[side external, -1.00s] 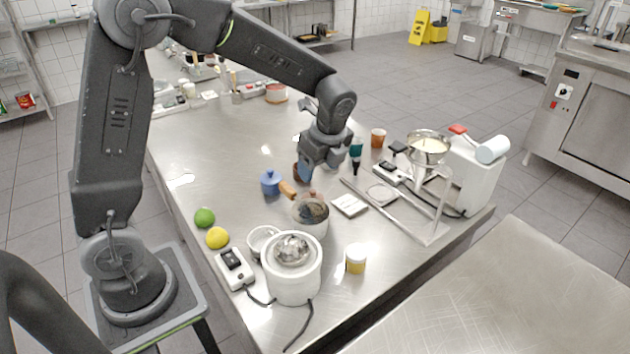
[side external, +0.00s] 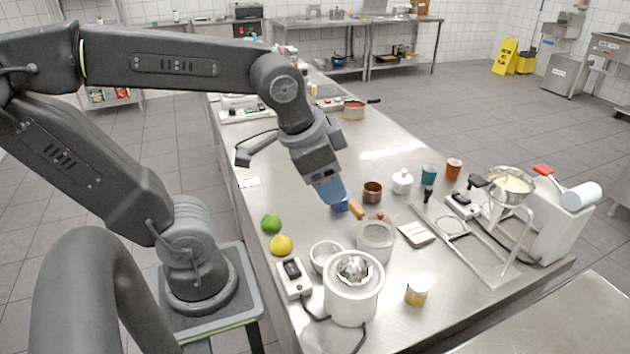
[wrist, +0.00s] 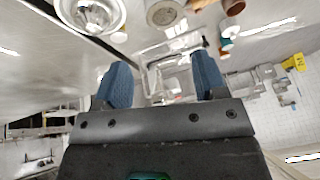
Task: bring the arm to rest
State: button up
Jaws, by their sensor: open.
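My gripper (side external: 330,192) hangs over the steel table (side external: 270,165), its blue fingers pointing down and tilted to the right.
Near the gripper stand a copper cup (side external: 372,192), a grey-white pot (side external: 376,242), a lime (side external: 271,224) and a lemon (side external: 281,245). A juicer (side external: 353,290) is at the front.

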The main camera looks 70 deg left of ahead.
jog(key=shift+s+d+f+n+t, duration=0.15)
jog(key=shift+s+n+t, duration=0.05)
jog(key=shift+s+n, duration=0.4)
jog(key=shift+s+d+f+n+t, duration=0.1)
jog(key=shift+s+d+n+t, duration=0.1)
jog(key=shift+s+n, duration=0.4)
